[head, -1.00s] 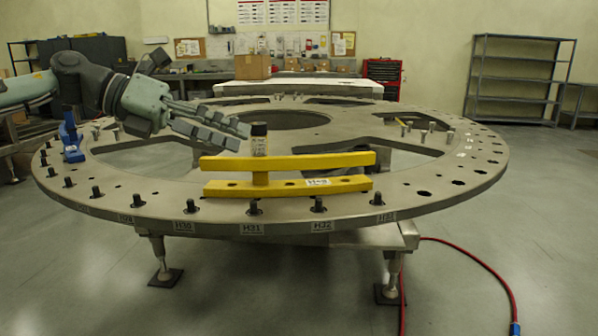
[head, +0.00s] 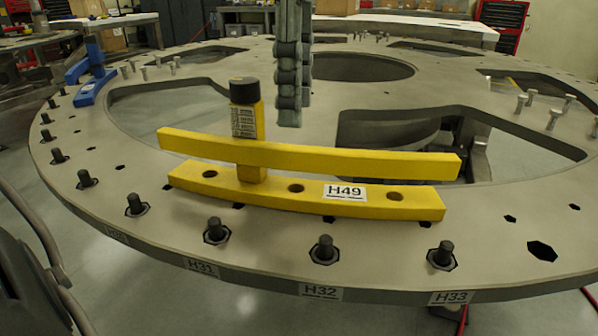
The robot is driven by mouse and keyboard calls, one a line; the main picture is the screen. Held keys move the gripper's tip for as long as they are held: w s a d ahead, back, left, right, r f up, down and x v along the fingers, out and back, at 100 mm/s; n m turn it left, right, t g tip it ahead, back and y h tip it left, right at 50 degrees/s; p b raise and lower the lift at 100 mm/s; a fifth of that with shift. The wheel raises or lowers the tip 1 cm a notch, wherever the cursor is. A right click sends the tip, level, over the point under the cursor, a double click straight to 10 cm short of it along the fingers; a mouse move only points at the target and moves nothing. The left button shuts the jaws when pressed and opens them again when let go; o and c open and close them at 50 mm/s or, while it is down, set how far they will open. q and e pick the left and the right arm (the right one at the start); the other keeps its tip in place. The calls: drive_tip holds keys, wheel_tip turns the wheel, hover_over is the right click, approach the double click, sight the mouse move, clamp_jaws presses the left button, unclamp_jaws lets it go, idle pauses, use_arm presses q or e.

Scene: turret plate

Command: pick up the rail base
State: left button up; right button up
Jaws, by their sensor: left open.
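The yellow rail base (head: 310,196) rests near the front rim of the turret plate (head: 375,252). It has a lower bar with holes and an H49 label, a raised upper bar, and a post with a black knob towards its left. My left gripper (head: 291,115) hangs down from the top edge with its fingers pointing down. In the picture it is above the upper bar and right of the knob, empty and apart from the rail base. The fingers overlap, so the gap between them is hard to see. My right gripper is not in view.
Black studs (head: 324,249) line the plate's front rim, with H31, H32 and H33 labels below. A blue part (head: 92,82) stands on the plate at the left. Large cutouts open behind the rail base. Small pins (head: 523,102) stand at the right.

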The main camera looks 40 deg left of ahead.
sight(298, 146)
use_arm(q)
drive_tip(key=f, duration=0.6)
drive_tip(key=shift+w+a+f, duration=0.1)
drive_tip(key=shift+w+f, duration=0.05)
drive_tip(key=shift+w, duration=0.1)
drive_tip(key=shift+c, duration=0.4)
clamp_jaws()
drive_tip(key=shift+w, duration=0.1)
